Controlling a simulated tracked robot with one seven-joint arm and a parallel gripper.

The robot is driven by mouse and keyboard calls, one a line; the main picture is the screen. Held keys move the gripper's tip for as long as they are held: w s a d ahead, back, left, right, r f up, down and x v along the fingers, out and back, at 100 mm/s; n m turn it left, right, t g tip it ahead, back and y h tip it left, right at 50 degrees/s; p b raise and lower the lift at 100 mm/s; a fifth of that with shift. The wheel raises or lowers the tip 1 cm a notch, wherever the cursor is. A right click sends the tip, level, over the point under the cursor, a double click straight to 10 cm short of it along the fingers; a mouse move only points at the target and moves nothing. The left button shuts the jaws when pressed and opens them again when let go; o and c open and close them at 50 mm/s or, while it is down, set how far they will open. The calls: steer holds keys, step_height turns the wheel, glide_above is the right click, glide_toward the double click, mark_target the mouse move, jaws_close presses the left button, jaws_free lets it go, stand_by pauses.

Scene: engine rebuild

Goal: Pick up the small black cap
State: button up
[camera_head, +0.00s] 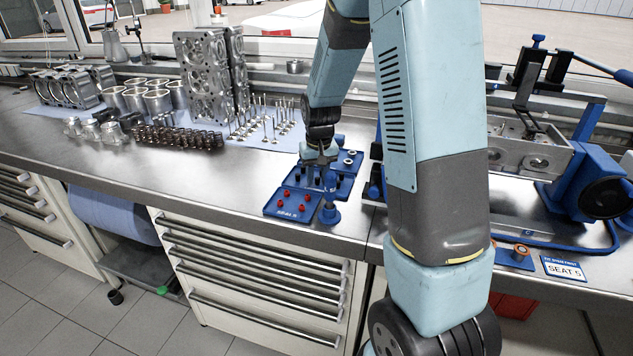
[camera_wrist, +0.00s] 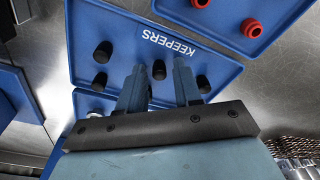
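Several small black caps lie in a blue tray marked KEEPERS (camera_wrist: 190,28), in the wrist view. One black cap (camera_wrist: 159,69) shows between the fingertips of my gripper (camera_wrist: 159,66). Other black caps sit to its left (camera_wrist: 103,52), lower left (camera_wrist: 99,82) and right (camera_wrist: 203,84). My gripper is open, with a gap on both sides of the middle cap in the picture. I cannot tell whether the fingers are level with that cap or above it.
A blue tray with red caps (camera_head: 293,203) lies in front, near the bench edge. A blue stand (camera_head: 329,213) is close to the gripper. Valves (camera_head: 268,122), springs (camera_head: 180,137) and a cylinder head (camera_head: 205,80) stand to the left. Bare bench (camera_head: 215,175) lies left of the trays.

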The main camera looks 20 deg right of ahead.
jaws_close()
